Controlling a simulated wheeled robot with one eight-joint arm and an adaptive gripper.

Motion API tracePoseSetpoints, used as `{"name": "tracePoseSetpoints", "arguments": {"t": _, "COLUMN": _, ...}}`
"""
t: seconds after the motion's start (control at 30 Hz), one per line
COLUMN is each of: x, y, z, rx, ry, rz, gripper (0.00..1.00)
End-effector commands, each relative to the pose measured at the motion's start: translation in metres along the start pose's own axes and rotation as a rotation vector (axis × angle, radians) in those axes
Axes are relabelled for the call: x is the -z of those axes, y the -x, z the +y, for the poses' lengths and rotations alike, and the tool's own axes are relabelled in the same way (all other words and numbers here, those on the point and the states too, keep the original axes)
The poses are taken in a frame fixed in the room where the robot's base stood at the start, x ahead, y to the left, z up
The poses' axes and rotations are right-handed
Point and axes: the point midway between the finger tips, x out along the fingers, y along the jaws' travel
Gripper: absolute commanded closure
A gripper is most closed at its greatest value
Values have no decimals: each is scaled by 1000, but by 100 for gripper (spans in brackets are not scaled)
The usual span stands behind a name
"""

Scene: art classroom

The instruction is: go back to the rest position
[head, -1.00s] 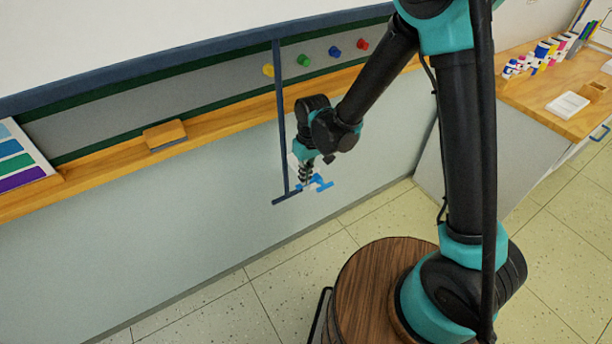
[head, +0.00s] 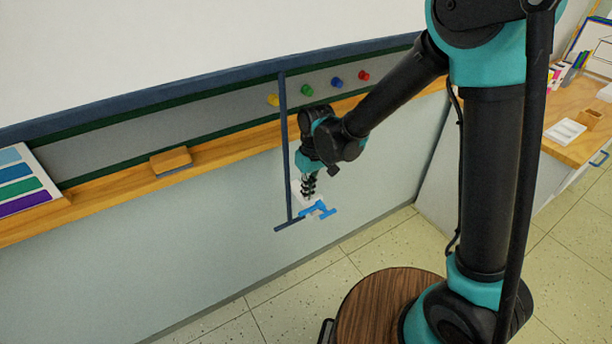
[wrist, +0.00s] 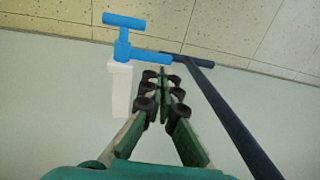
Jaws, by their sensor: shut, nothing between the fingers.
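My gripper (head: 308,193) hangs below my bent arm in front of the pale wall under the whiteboard, pointing down. In the wrist view my gripper (wrist: 162,82) has its dark fingertips together with nothing between them. Just beyond and beside the fingers is a blue T-shaped piece (wrist: 125,40) on a white block (wrist: 121,90). The blue piece also shows in the head view (head: 318,210), and the gripper partly hides the white block there. I cannot tell whether the fingers touch either.
A dark blue bar (head: 285,150) with a crosspiece at its foot stands close left of my gripper. A wooden ledge (head: 110,202) holds an eraser (head: 171,161) and a colour chart (head: 22,180). Several coloured magnets sit above it. A wooden counter (head: 566,150) is at right. The floor is clear.

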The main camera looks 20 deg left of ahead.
Motion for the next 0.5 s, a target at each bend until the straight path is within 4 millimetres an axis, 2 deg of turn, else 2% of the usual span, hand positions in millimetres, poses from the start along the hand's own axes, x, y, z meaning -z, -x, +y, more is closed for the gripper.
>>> {"name": "tracePoseSetpoints", "arguments": {"t": 0.1, "x": 0, "y": 24, "z": -2, "rx": 0, "ry": 0, "rz": 0, "gripper": 100}}
{"name": "tracePoseSetpoints", "arguments": {"t": 0.3, "x": 0, "y": 59, "z": -6, "rx": 0, "ry": 0, "rz": 0, "gripper": 100}}
{"name": "tracePoseSetpoints", "arguments": {"t": 0.5, "x": 0, "y": 78, "z": -8, "rx": 0, "ry": 0, "rz": 0, "gripper": 100}}
